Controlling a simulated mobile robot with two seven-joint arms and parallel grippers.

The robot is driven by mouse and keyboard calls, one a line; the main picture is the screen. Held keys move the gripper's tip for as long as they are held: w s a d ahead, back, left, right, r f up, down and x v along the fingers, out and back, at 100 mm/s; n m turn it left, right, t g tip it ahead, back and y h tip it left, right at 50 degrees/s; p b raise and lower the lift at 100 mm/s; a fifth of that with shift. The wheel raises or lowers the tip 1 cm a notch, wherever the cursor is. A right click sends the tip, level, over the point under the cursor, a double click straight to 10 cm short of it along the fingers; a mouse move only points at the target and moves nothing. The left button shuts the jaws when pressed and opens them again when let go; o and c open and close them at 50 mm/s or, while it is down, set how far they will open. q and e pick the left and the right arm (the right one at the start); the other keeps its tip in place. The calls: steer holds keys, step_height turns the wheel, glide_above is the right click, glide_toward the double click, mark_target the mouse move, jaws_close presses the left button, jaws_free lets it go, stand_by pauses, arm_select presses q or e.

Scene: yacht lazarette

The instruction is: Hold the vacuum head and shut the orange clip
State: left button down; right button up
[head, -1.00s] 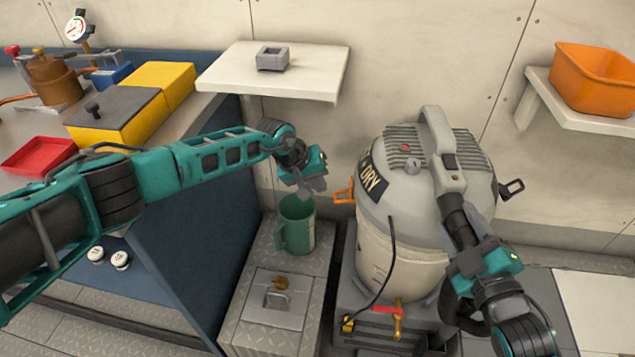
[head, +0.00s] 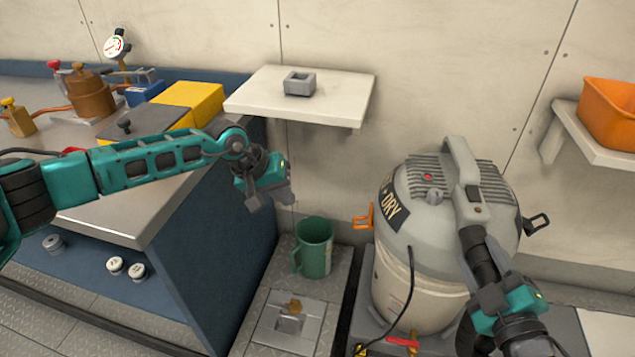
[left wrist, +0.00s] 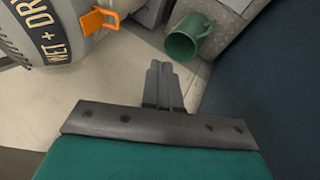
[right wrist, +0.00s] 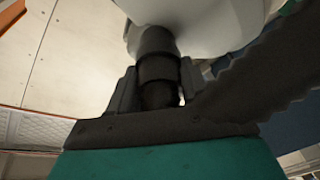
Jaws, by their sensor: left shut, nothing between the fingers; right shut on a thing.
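The grey vacuum head (head: 440,200), lettered "DRY", sits on a pale drum (head: 400,290). The orange clip (head: 363,216) is on its left side and sticks outward, looking open. The clip also shows at the top of the left wrist view (left wrist: 100,20). My left gripper (head: 272,198) is shut and empty, left of the clip and well apart from it, above the green mug. My right gripper (head: 490,288) is shut on the black hose stub (right wrist: 158,68) at the front of the vacuum head. The fingertips there are partly hidden.
A green mug (head: 315,248) stands on a metal locker below my left gripper. A white shelf (head: 300,103) holding a small grey block is behind it. A blue-sided counter (head: 215,255) stands left. A black clip (head: 536,223) sticks out on the drum's right. An orange bin (head: 612,115) is at upper right.

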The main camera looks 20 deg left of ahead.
arm_select(q)
steer(key=s+a+r, duration=0.2)
steer(key=a+r, duration=0.1)
steer(key=a, duration=0.2)
steer(key=shift+s+a, duration=0.15)
steer(key=shift+s, duration=0.25)
arm_select(e)
steer(key=o, duration=1.4)
steer(key=shift+c, duration=0.2)
